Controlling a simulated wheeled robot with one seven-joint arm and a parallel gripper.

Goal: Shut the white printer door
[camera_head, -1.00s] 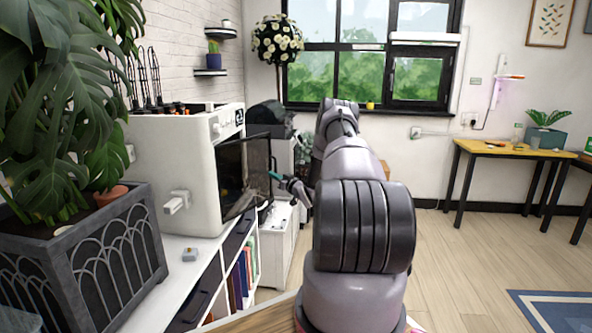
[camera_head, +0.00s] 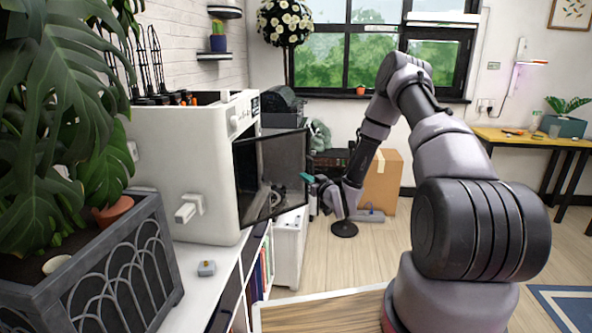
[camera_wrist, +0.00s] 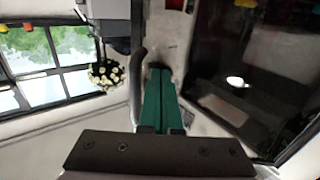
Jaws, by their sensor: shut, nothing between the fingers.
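The white printer (camera_head: 185,165) stands on the white shelf unit at the left. Its dark, see-through door (camera_head: 285,160) is open and juts out to the right from the printer's front. My gripper (camera_head: 304,176) has teal fingers, shut and empty, close to the door's right edge. In the head view I cannot tell whether the fingertips touch the door. In the wrist view the shut fingers of my gripper (camera_wrist: 158,75) point up the picture. A large dark panel, seemingly the door (camera_wrist: 260,60), fills the right side there, apart from the fingers.
A planter (camera_head: 110,265) with a big leafy plant stands at the near left. A small grey object (camera_head: 206,268) lies on the shelf top. A cardboard box (camera_head: 383,180) stands on the floor behind my arm. The floor at the right is mostly clear.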

